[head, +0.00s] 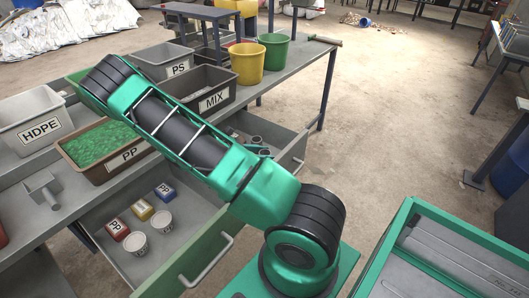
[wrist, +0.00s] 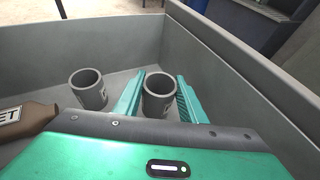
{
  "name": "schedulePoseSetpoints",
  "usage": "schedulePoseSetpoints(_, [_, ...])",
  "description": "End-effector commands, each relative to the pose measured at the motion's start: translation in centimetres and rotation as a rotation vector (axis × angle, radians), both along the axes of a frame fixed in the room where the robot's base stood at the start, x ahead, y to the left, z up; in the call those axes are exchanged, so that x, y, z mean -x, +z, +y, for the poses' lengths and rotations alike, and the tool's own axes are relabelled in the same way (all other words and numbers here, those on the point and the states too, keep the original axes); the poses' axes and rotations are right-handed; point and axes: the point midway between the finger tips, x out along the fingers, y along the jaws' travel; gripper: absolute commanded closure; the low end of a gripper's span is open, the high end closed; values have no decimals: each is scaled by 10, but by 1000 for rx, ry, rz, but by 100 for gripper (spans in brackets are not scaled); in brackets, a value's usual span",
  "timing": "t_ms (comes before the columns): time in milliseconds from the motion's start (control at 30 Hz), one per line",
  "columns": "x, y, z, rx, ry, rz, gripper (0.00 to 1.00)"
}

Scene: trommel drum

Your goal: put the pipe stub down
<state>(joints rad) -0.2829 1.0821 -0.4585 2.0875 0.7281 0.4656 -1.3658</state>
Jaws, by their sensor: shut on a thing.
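In the wrist view, my gripper (wrist: 158,98) is shut on a grey pipe stub (wrist: 159,104), with one teal finger on each side of it. The stub is upright, its open end up, low inside a grey drawer (wrist: 220,62). I cannot tell whether its bottom touches the drawer floor. A second grey pipe stub (wrist: 87,92) stands upright to the left, apart from my gripper. In the head view, my arm hides most of my gripper; grey stubs (head: 257,141) show in the right drawer (head: 286,146) beside the arm.
A brown piece with a label ending in "ET" (wrist: 22,116) lies at the wrist view's left edge. The left drawer (head: 190,235) holds small labelled blocks and white cups (head: 135,243). Bins (head: 208,88) and yellow and green buckets (head: 273,50) stand on the bench above.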

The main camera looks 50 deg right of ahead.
Motion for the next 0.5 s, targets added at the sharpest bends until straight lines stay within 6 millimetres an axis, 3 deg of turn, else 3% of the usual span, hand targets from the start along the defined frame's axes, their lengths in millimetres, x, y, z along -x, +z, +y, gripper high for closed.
schedulePoseSetpoints(300, [0, -6, 0, 0, 0, 0, 85])
schedulePoseSetpoints(333, [0, -6, 0, 0, 0, 0, 56])
schedulePoseSetpoints(367, [0, -6, 0, 0, 0, 0, 49])
schedulePoseSetpoints(400, [0, -6, 0, 0, 0, 0, 44])
schedulePoseSetpoints(500, [0, -6, 0, 0, 0, 0, 44])
